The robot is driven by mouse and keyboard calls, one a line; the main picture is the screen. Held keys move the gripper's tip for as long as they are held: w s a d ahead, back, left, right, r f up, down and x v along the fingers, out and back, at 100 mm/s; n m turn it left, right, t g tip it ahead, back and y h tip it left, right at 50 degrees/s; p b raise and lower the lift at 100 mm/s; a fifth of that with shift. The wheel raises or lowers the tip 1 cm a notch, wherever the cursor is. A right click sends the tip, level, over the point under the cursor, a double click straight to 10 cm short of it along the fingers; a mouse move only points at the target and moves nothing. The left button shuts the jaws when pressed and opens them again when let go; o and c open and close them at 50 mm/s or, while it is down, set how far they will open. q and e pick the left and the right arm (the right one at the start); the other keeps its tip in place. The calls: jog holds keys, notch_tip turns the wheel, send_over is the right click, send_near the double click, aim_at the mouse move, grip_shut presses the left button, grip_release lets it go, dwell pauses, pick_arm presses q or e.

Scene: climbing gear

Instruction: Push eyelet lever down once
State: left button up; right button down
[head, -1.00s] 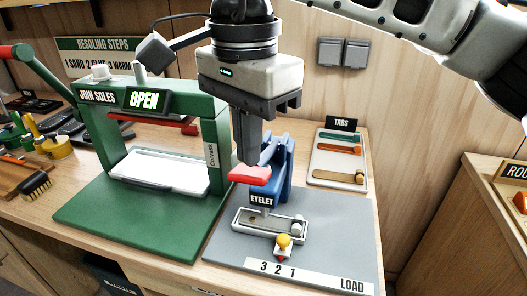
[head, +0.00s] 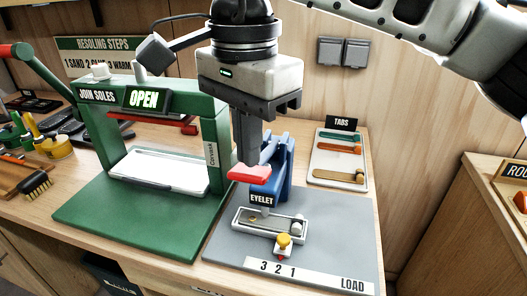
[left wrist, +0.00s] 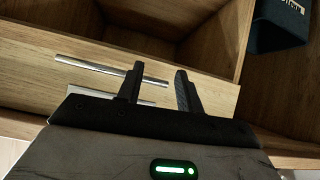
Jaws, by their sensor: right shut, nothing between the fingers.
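The eyelet press (head: 284,178) is blue and stands on a grey base plate (head: 345,228) in the head view. Its lever ends in a red handle (head: 249,174) that points left. My right gripper (head: 250,160) is shut and empty, pointing down, with its fingertips right at the red handle; they appear to touch its top, though part of the contact is hard to see. A slide with a yellow knob (head: 284,239) sits below the press, its pointer by the numbers 3 2 1. My left gripper (left wrist: 160,88) is open and empty in the left wrist view.
A green sole press (head: 120,215) reading OPEN stands close on the left. A tray of tabs (head: 325,178) lies at the back right. The left wrist view shows wooden shelving or drawers with metal handles (left wrist: 110,70) and a dark bin (left wrist: 280,25).

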aim_at(247, 172)
jog(key=shift+f+b, duration=0.3)
jog(key=shift+f, duration=0.3)
jog(key=shift+f+b, duration=0.5)
jog(key=shift+f, duration=0.1)
jog(key=shift+f+b, duration=0.35)
jog(key=shift+f, duration=0.1)
jog(key=shift+s+f+b, duration=0.1)
jog(key=shift+f+b, duration=0.4)
jog(key=shift+f, duration=0.1)
jog(key=shift+s+a+f+b, duration=0.1)
jog(key=shift+f+b, duration=0.55)
jog(key=shift+f, duration=0.2)
jog(key=shift+r+p, duration=0.6)
jog(key=shift+r, duration=0.15)
jog(key=shift+r+p, duration=0.55)
jog(key=shift+r, duration=0.25)
notch_tip(247, 172, up, 5)
jog(key=p, duration=0.3)
jog(key=shift+f, duration=0.2)
notch_tip(247, 172, up, 3)
jog(key=p, duration=0.2)
jog(key=shift+f+p, duration=0.1)
jog(key=shift+p, duration=0.25)
jog(key=shift+r, duration=0.2)
pick_arm(q)
jog(key=shift+a+r, duration=0.35)
jog(key=shift+r, duration=0.3)
